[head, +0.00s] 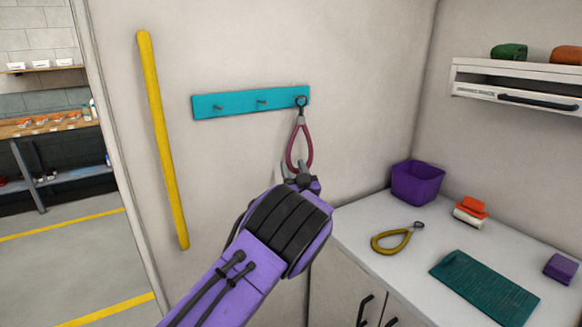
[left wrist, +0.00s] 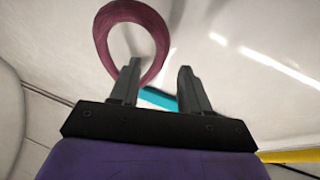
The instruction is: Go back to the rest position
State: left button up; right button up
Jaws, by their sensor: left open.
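My left gripper (head: 297,170) is raised in front of the wall, just below a teal hook rail (head: 230,102). A dark red loop (head: 292,147) with a metal clip hangs from the rail's right hook. In the left wrist view the two fingers (left wrist: 158,85) stand apart with nothing clearly between them. The red loop (left wrist: 100,35) shows there beyond and around the left finger's tip; I cannot tell if they touch. The rail's other two hooks are bare. My right gripper is not in view.
A yellow bar (head: 160,140) runs down the wall at left. The counter (head: 365,225) at right holds a purple bin (head: 417,184), a yellow loop (head: 390,243), a red-and-white item (head: 470,211), a green mat (head: 485,285) and a purple block (head: 562,268). A shelf (head: 515,85) hangs above.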

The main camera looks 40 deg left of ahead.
pick_arm(q)
jog(key=b+v, duration=0.2)
jog(key=v, duration=0.6)
jog(key=s+d+f+m+g+h, duration=0.1)
jog(key=s+f+h, duration=0.25)
jog(key=f, duration=0.55)
jog(key=s+d+f+m+h, duration=0.1)
jog(key=s+f+m+h, duration=0.3)
jog(key=f, duration=0.6)
jog(key=s+d+f+n+g+h, duration=0.1)
jog(key=s+f+h, duration=0.3)
jog(key=f, duration=0.5)
jog(key=s+d+f+g+h, duration=0.1)
jog(key=s+f, duration=0.4)
jog(key=s, duration=0.5)
jog(key=s+d+f+g+h, duration=0.1)
jog(key=s+d+f+g, duration=0.2)
jog(key=s, duration=0.7)
jog(key=s+d+f+g+h, duration=0.1)
jog(key=s+f+g, duration=0.3)
jog(key=s+f, duration=0.4)
jog(key=s+d, duration=0.1)
jog(key=s, duration=0.2)
jog(key=shift+d, duration=0.25)
